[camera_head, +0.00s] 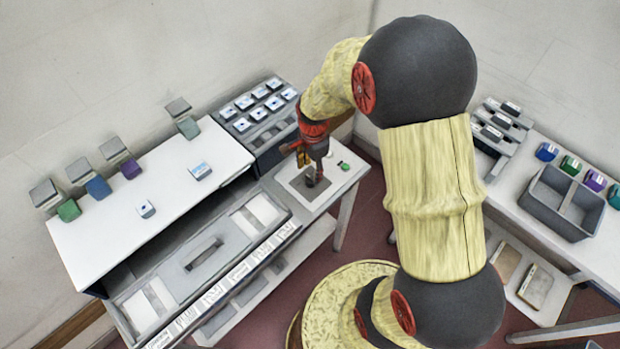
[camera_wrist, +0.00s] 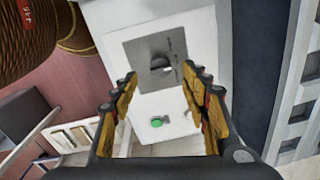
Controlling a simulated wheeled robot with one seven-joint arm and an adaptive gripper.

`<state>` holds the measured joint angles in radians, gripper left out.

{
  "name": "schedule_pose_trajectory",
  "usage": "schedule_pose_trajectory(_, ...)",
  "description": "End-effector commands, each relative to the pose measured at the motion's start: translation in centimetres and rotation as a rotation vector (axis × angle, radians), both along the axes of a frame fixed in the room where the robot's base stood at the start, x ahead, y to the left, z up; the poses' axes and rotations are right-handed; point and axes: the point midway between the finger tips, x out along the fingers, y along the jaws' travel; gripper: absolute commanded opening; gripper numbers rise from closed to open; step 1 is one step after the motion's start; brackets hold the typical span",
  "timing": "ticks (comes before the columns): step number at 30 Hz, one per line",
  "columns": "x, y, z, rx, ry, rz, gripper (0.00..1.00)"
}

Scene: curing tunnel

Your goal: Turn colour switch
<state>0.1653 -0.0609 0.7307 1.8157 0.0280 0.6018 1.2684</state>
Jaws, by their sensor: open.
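The colour switch is a dark round knob (camera_wrist: 160,62) on a grey square plate (camera_wrist: 140,48), set in a white panel. In the head view the plate (camera_head: 297,187) lies on the panel beside the long machine, with the knob (camera_head: 310,180) close under my gripper. My gripper (camera_head: 305,160) points down at it. In the wrist view my gripper (camera_wrist: 158,82) is open, its yellow fingers on either side of the knob in the picture, with nothing between them. I cannot tell how far above the knob the fingertips are. A green button (camera_wrist: 157,122) sits on the same panel.
A rack of white-labelled blocks (camera_head: 262,105) stands just behind the panel. A white-topped machine (camera_head: 150,200) with coloured blocks lies to the left. A table with a grey divided bin (camera_head: 560,200) stands at the right. Reddish floor lies between.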

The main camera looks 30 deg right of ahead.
Motion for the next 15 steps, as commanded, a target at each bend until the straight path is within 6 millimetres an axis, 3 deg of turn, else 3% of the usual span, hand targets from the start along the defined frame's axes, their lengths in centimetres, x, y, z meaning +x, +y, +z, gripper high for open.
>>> schedule_pose_trajectory(6,0.1,0.0,-3.7,0.001,0.002,0.002,0.46)
schedule_pose_trajectory(15,0.3,0.1,-5.9,0.0,0.0,0.003,0.46)
